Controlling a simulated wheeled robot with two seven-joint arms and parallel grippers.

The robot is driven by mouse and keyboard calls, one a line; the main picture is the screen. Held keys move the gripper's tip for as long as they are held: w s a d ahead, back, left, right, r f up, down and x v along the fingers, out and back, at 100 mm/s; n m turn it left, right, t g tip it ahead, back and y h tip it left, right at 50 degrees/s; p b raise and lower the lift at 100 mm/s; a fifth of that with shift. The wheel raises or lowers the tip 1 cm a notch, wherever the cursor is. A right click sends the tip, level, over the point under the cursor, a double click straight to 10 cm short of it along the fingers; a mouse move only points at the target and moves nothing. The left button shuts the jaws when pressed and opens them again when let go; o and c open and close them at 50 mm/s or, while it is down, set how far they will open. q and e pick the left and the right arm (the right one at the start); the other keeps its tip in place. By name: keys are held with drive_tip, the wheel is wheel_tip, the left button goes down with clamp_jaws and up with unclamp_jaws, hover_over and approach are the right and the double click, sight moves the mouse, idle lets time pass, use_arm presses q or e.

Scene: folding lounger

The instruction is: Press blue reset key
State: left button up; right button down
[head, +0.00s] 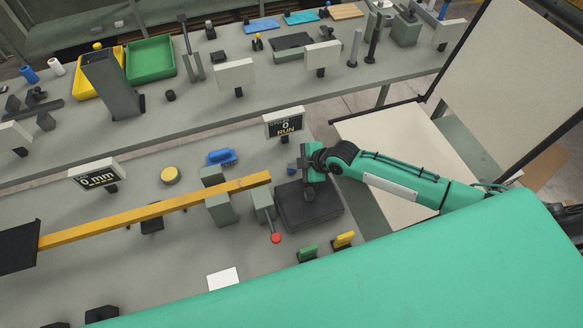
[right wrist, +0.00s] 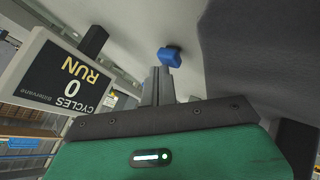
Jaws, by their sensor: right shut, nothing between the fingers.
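A small blue key (right wrist: 170,57) shows in the right wrist view, just past the tips of my right gripper (right wrist: 158,82). In the head view the blue key (head: 291,171) is on the grey bench, left of my right gripper (head: 300,166). The right gripper's fingers are together and empty. In the wrist view the fingertips are very close to the key; I cannot tell whether they touch it. A counter sign (head: 285,123) reading 0 and RUN stands behind the key; in the wrist view the sign (right wrist: 73,80) reads CYCLES 0 RUN. My left gripper is not in view.
A black block (head: 308,208) lies close in front of the right gripper. A red-knobbed lever (head: 275,238), a long yellow bar (head: 150,210) and green (head: 307,253) and yellow (head: 343,240) blocks are nearby. A blue-handled item (head: 221,157) lies farther left.

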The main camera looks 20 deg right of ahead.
drive_tip(key=shift+s+f, duration=0.35)
drive_tip(key=shift+f, duration=0.2)
drive_tip(key=shift+w+r+p, duration=0.15)
drive_tip(key=shift+r+p, duration=0.35)
drive_tip(key=shift+r, duration=0.45)
drive_tip(key=shift+w+r, duration=0.1)
drive_tip(key=shift+r+p, duration=0.2)
drive_tip(key=shift+p, duration=0.1)
wheel_tip(320, 180, up, 5)
drive_tip(key=p, duration=0.3)
drive_tip(key=shift+f+p, duration=0.1)
drive_tip(key=shift+p, duration=0.25)
